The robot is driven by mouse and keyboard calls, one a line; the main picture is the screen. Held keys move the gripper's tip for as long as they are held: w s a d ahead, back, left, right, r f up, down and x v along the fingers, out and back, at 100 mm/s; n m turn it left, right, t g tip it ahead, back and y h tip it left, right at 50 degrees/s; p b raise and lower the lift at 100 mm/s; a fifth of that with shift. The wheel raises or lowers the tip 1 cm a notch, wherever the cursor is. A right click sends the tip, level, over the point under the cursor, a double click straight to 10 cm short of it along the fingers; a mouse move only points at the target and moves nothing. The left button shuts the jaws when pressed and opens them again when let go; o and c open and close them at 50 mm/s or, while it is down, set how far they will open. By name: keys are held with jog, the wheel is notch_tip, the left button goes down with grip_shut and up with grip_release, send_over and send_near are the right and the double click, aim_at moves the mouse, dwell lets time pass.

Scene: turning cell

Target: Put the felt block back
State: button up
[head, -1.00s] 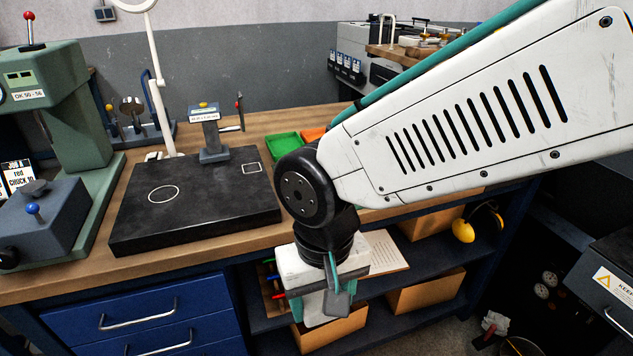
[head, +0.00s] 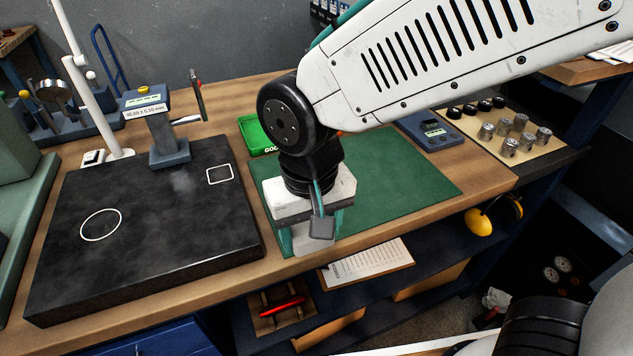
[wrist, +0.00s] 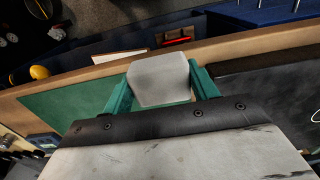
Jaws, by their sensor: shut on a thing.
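The felt block (wrist: 158,82) is pale grey and sits between the two teal fingers of my gripper (wrist: 160,72) in the wrist view. My gripper (head: 313,236) is shut on it. In the head view the gripper hangs at the bench's front, over the left front part of a green mat (head: 400,180). The block (head: 316,246) shows only partly there, below the wrist and between the fingers. I cannot tell whether its underside touches the mat.
A black surface plate (head: 150,235) with a gauge stand (head: 168,140) lies to the left. A green tray (head: 256,138) is behind the gripper. A blue device (head: 430,130) and several metal parts (head: 515,135) are at the right. The mat's right part is clear.

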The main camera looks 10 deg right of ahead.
jog(key=w+d, duration=0.1)
jog(key=w, duration=0.3)
jog(key=w+f, duration=0.1)
jog(key=w, duration=0.4)
jog(key=w+d, duration=0.1)
jog(key=w, duration=0.3)
jog(key=shift+w+d+f, duration=0.2)
jog(key=shift+w+d, duration=0.15)
jog(key=shift+w, duration=0.05)
jog(key=shift+f, duration=1.75)
jog(key=shift+f, duration=0.15)
jog(key=o, duration=0.9)
jog(key=shift+o, duration=0.2)
